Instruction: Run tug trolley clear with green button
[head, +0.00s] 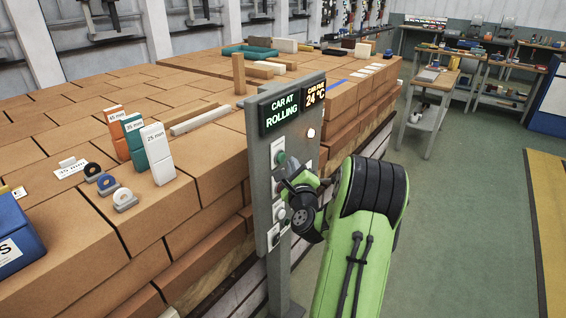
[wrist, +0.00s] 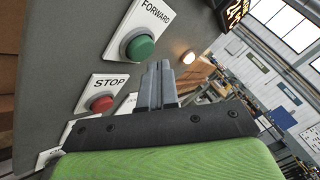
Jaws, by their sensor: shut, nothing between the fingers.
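A grey control post (head: 262,205) stands in front of the brick stack. Its display (head: 283,112) reads "CAR AT ROLLING". The green button (wrist: 141,47) sits on a white plate marked FORWARD in the wrist view; it also shows in the head view (head: 281,158). The red button (wrist: 102,103) under STOP is lower on the panel. My gripper (wrist: 158,70) is shut and empty, its fingertips just below and right of the green button in the wrist view. Contact is not clear. My gripper partly hides the lower controls in the head view. I cannot make out a tug trolley.
A lit white lamp (wrist: 188,57) is on the panel beside the green button. Stacked bricks (head: 65,195) fill the left, with coloured size blocks (head: 158,154) on top. Green floor (head: 450,220) is open to the right.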

